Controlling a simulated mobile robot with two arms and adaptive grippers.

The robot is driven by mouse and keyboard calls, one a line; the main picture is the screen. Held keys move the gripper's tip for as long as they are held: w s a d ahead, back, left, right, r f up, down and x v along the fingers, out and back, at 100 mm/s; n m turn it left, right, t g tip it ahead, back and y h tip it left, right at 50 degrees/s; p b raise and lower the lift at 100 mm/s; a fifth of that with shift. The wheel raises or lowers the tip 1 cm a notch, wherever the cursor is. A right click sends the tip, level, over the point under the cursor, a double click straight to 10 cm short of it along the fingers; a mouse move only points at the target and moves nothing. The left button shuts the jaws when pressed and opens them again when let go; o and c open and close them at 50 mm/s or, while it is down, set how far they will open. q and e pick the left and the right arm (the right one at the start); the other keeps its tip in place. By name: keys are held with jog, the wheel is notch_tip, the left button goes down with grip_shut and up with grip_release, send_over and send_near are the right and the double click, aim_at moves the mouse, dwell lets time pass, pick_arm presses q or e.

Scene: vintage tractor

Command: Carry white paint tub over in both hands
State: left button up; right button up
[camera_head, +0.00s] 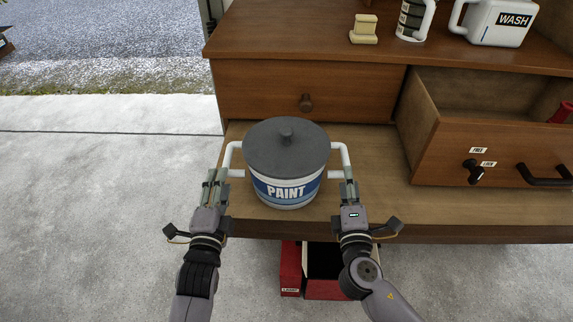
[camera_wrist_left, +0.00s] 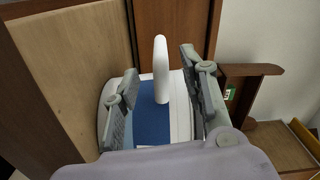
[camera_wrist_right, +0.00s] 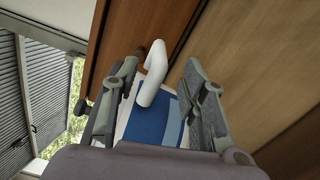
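The white paint tub (camera_head: 307,190) stands upright on the wooden shelf of the cabinet. It has a dark grey lid with a knob, a blue PAINT label and a white handle on each side. My left gripper (camera_head: 215,178) is at the left handle (camera_head: 231,155). In the left wrist view its fingers stand apart with the white handle (camera_wrist_left: 161,68) between them. My right gripper (camera_head: 349,190) is at the right handle (camera_head: 345,156). In the right wrist view its fingers are also apart, on either side of the handle (camera_wrist_right: 152,75). Neither gripper visibly clamps its handle.
An open drawer (camera_head: 490,148) juts out to the right of the tub. A WASH jug (camera_head: 485,22), a white mug (camera_head: 413,20) and a cream block (camera_head: 363,30) stand on the top. A red box (camera_head: 291,270) lies below the shelf.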

aim_at(231, 145)
pick_arm(q)
jog(key=w, duration=0.9)
jog(key=shift+w+d, duration=0.1)
jog(key=shift+d, duration=0.2)
pick_arm(e)
jog(key=w, duration=0.9)
jog(key=shift+w+d, duration=0.1)
jog(key=shift+d, duration=0.25)
pick_arm(q)
jog(key=shift+c, duration=0.6)
pick_arm(e)
jog(key=shift+c, duration=0.6)
pick_arm(q)
grip_shut()
pick_arm(e)
grip_shut()
pick_arm(q)
jog(key=shift+r, duration=0.35)
pick_arm(e)
jog(key=shift+r, duration=0.25)
